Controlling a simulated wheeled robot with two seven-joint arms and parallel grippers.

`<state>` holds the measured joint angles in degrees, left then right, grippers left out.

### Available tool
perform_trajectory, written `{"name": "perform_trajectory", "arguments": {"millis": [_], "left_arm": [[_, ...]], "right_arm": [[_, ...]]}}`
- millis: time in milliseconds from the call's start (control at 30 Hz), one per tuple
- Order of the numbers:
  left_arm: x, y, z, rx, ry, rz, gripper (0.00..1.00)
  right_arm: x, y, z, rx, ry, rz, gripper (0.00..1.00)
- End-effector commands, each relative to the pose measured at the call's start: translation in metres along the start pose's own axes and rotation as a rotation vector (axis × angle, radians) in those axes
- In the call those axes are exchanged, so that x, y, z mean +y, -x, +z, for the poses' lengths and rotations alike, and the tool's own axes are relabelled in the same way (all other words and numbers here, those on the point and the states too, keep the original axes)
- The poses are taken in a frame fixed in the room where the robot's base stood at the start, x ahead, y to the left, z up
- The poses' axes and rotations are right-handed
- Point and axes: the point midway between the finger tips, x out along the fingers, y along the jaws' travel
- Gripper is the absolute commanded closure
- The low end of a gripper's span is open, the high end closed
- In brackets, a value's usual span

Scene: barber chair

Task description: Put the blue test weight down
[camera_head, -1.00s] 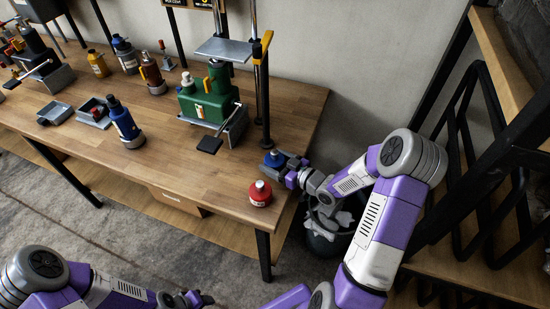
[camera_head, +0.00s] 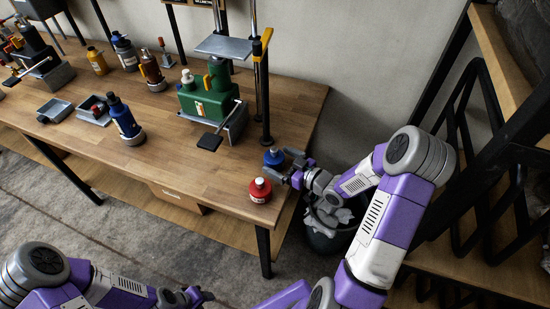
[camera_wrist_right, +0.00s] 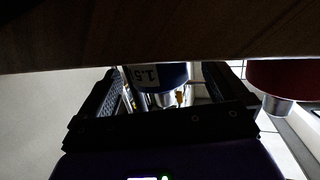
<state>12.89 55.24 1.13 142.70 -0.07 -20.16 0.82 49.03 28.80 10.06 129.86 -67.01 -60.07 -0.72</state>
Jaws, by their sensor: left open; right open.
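The blue test weight (camera_head: 274,158) stands upright on the wooden table (camera_head: 215,180) near its right edge. In the right wrist view, the blue weight (camera_wrist_right: 160,76) shows a "1.5" label and its base meets the table surface along the top of the picture. My right gripper (camera_head: 284,164) is open, with one finger on each side of the blue weight; it also shows in the right wrist view (camera_wrist_right: 165,88). I cannot tell whether the fingers touch it. My left gripper (camera_head: 205,296) is open and empty, low in the head view, away from the table.
A red weight (camera_head: 260,191) stands close in front of the blue one, and also shows in the right wrist view (camera_wrist_right: 285,77). A bin (camera_head: 330,232) stands beside the table's right end.

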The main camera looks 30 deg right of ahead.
Motion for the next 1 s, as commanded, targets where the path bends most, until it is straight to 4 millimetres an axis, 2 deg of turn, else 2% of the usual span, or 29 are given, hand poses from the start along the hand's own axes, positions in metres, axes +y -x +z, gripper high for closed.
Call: {"name": "perform_trajectory", "arguments": {"millis": [33,200,400,600,1000], "left_arm": [[0.001,0.003,0.000,0.000,0.000,0.000,0.57],[0.003,0.007,0.000,0.000,0.000,0.000,0.57],[0.004,0.011,0.001,0.000,0.000,0.000,0.57],[0.004,0.012,0.001,0.000,0.000,0.000,0.57],[0.004,0.012,0.001,0.000,0.000,0.000,0.57]], "right_arm": [[0.001,0.013,-0.001,-0.004,-0.001,0.006,0.00],[0.001,0.051,-0.001,-0.003,-0.002,0.006,0.00],[0.001,0.083,0.000,-0.002,-0.001,0.003,0.00],[0.000,0.096,0.000,-0.001,-0.002,0.001,0.00],[0.000,0.096,0.000,-0.001,-0.002,0.001,0.00]]}}
